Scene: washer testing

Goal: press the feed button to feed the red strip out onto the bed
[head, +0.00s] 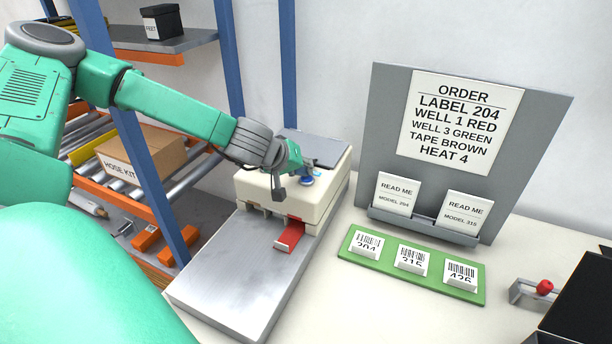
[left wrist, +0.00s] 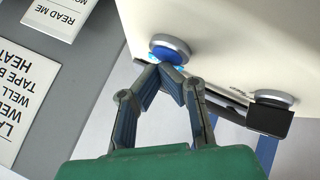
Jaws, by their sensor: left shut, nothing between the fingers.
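A cream machine (head: 325,193) stands at the back end of a grey metal bed (head: 230,280). A short red strip (head: 290,235) sticks out of its front onto the bed. My left gripper (head: 304,175) is over the machine's top, shut and empty. In the left wrist view, the tips of my left gripper (left wrist: 171,70) are at the lower edge of a blue button (left wrist: 166,54) in a round grey collar. I cannot tell whether they touch or press it. My right gripper is not in view.
A second round grey button (left wrist: 272,97) sits beside a black block on the machine. A green tray (head: 380,265) with several barcode labels lies to the right, before a grey order board (head: 390,120). A rack with a cardboard box (head: 145,155) stands left.

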